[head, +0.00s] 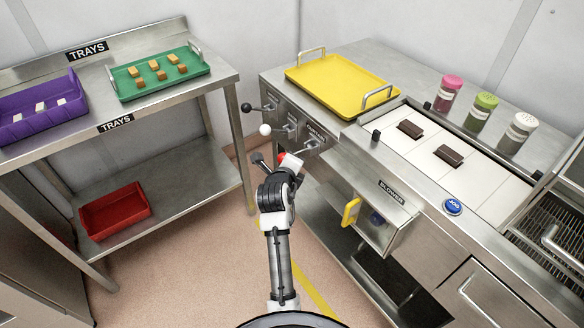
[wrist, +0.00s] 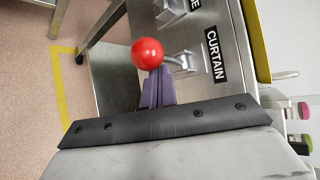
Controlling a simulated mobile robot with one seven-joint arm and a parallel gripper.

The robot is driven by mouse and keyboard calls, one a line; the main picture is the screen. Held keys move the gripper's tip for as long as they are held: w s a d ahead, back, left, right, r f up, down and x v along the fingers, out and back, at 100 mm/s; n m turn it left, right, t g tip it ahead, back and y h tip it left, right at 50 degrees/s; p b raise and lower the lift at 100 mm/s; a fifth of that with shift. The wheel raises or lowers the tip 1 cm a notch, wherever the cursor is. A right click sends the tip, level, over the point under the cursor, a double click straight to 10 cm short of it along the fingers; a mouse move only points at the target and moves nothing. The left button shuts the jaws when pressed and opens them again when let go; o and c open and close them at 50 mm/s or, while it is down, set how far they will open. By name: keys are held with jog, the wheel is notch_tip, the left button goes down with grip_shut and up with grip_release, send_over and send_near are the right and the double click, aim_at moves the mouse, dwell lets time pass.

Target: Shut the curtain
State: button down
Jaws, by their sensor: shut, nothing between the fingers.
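The curtain lever is on the front panel of the steel machine. Its red ball knob (wrist: 147,53) shows in the wrist view beside the black CURTAIN label (wrist: 215,56), on a short metal arm (wrist: 181,62). In the head view the red knob (head: 283,156) is partly hidden by my gripper (head: 292,162). In the wrist view my gripper (wrist: 158,74) is shut, with its fingertips right at the knob and nothing between them. I cannot tell whether they touch it. The curtain itself is not identifiable.
A black-knobbed lever (head: 246,107) and a white-knobbed lever (head: 265,130) sit farther left on the panel. The blower box (head: 387,221), with a yellow handle (head: 351,212), juts out right of my arm. A steel tray rack (head: 222,77) stands left. Open floor lies between.

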jog(key=shift+w+r, duration=0.15)
jog(key=shift+r, duration=0.65)
jog(key=shift+d, duration=0.1)
jog(key=shift+r+p, duration=0.7)
jog(key=shift+r, duration=0.1)
